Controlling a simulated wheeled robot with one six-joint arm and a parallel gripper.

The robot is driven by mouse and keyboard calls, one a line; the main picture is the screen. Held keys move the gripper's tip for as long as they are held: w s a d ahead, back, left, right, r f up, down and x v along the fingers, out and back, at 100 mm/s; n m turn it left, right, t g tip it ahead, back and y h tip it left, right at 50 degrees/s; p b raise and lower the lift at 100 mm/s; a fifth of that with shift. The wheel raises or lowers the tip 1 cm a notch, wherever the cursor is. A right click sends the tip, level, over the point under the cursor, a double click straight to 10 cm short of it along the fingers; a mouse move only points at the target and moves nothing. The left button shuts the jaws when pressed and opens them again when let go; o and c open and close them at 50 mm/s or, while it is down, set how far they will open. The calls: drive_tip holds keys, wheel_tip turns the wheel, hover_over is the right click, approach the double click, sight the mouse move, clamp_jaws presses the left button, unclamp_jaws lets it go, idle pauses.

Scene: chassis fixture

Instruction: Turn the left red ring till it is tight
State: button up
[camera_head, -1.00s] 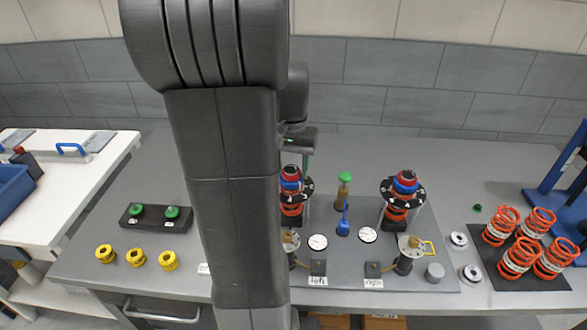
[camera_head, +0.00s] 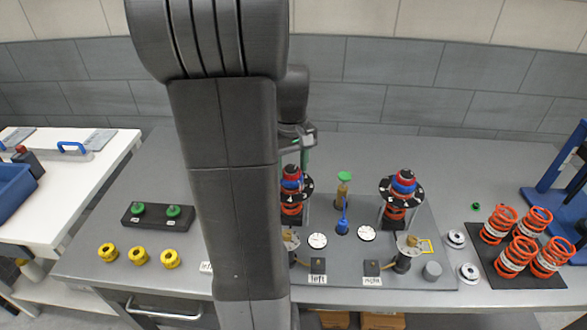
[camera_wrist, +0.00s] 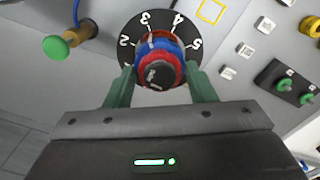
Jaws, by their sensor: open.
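The left unit is a coil-spring stack with a red ring (camera_head: 291,172) above a blue ring (camera_head: 291,184) and a black numbered dial plate. In the wrist view the red ring (camera_wrist: 150,66) sits around a dark knob, with the blue ring (camera_wrist: 172,47) and the dial plate (camera_wrist: 135,27) beyond. My gripper (camera_wrist: 158,78) is open, with one green finger on each side of the red ring. I cannot tell whether the fingers touch it. My arm hides part of the left unit in the head view.
The right unit (camera_head: 403,190) stands beside the left one. A green-topped post (camera_head: 344,178) and a blue-handled tool (camera_head: 343,226) stand between them. Two gauges (camera_head: 318,241) lie in front. Orange springs (camera_head: 517,252) are at right; yellow rings (camera_head: 139,257) are at left.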

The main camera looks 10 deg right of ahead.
drive_tip(key=shift+n+p, duration=0.35)
drive_tip(key=shift+n, duration=2.15)
